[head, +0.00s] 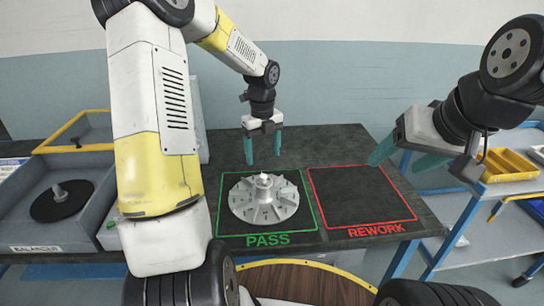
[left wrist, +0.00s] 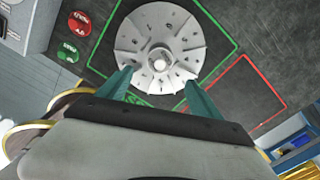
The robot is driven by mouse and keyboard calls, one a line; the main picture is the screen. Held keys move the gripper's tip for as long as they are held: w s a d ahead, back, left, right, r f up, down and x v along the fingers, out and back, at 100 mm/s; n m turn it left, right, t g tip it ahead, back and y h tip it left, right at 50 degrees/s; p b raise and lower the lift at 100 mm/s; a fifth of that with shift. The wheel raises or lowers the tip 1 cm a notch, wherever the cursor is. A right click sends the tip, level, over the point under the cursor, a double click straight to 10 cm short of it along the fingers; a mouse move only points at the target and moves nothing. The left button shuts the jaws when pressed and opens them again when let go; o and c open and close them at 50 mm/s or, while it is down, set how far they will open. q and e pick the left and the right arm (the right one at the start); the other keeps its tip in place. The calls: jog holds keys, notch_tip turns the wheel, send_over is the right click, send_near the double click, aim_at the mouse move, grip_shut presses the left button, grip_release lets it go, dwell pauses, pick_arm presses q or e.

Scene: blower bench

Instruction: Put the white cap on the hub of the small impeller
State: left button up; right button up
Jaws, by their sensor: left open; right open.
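A light grey finned impeller (head: 241,205) lies flat inside the green PASS outline, and it also shows in the left wrist view (left wrist: 135,38). A small bright white piece, which looks like the white cap (head: 264,177), sits at the top of its hub; it also shows in the left wrist view (left wrist: 158,37). I cannot tell how firmly it is seated. My left gripper (head: 263,159) is open and empty just above and behind the hub; its fingers also show in the left wrist view (left wrist: 156,80). My right gripper (head: 404,161) is open and empty, raised at the right.
The red REWORK square (head: 360,197) is empty. A balancer (head: 35,236) with a black disc and upright spindle (head: 61,196) stands left. A round wooden-topped piece (head: 305,283) is near the front. A blue-framed cart with a yellow tray (head: 510,165) stands right.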

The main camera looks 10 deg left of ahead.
pick_arm(q)
jog(key=s+r+n+t, duration=0.3)
jog(key=s+r+n, duration=0.85)
jog(key=r, duration=0.25)
jog(key=s+d+r+n+t+h, duration=0.2)
jog(key=s+r+n+t, duration=0.1)
jog(key=s+n, duration=0.9)
jog(key=n, duration=0.3)
jog(key=shift+s+r+n, duration=0.35)
jog(key=shift+s+r, duration=0.05)
